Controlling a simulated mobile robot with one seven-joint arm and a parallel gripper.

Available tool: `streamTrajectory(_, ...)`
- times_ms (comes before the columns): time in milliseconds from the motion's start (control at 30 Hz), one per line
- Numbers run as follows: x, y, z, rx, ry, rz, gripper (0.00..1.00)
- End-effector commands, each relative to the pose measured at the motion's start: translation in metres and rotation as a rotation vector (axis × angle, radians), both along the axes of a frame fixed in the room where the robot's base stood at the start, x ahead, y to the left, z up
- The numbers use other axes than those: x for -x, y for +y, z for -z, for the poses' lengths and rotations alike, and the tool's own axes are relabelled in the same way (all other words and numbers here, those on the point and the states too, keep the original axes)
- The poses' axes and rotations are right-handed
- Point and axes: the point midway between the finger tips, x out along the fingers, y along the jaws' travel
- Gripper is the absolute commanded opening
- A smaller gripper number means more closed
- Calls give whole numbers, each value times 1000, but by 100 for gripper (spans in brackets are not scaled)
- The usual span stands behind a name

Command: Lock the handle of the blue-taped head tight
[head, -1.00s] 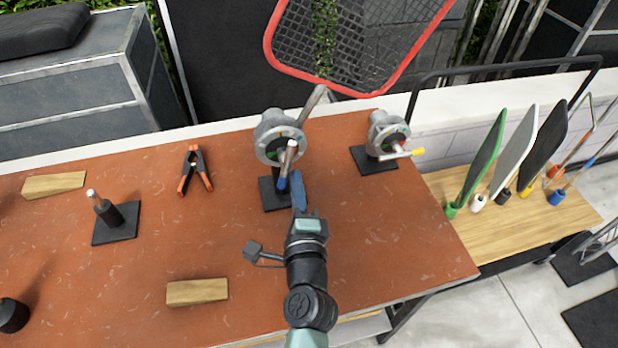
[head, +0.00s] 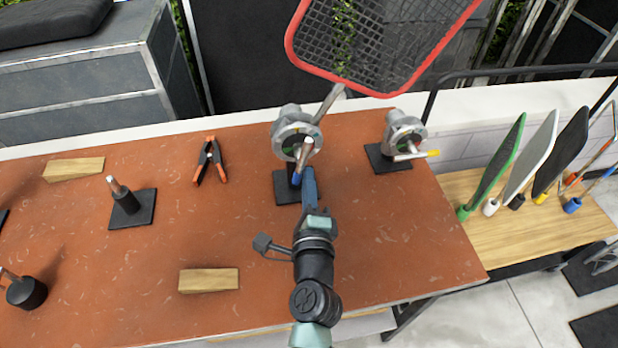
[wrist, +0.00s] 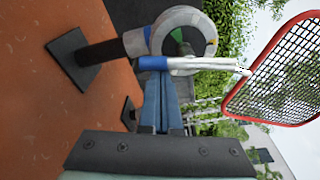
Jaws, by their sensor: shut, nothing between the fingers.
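The blue-taped head (head: 296,142) is a grey round clamp on a black base plate, and a red-framed mesh flag (head: 385,45) is held in it by its rod. Its handle (head: 304,158) is a pale bar with a blue-taped end. In the wrist view the handle (wrist: 200,63) lies across the head's disc, which has a green sector. My gripper (head: 309,180) is shut and empty, with its blue fingers (wrist: 162,100) right at the blue-taped end. I cannot tell whether they touch it. A second head (head: 405,132) with a yellow-tipped handle stands to the right.
An orange-black spring clamp (head: 211,162), wooden wedges (head: 208,280) and short posts on black plates (head: 130,208) lie on the rust-coloured table (head: 400,240). Coloured paddles (head: 530,160) stand on a wooden shelf at right.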

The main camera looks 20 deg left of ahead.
Motion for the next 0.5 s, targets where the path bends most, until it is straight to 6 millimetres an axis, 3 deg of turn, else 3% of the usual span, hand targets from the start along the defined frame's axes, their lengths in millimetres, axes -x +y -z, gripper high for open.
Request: streamTrajectory(500,2,3,0,-89,61,0,0)
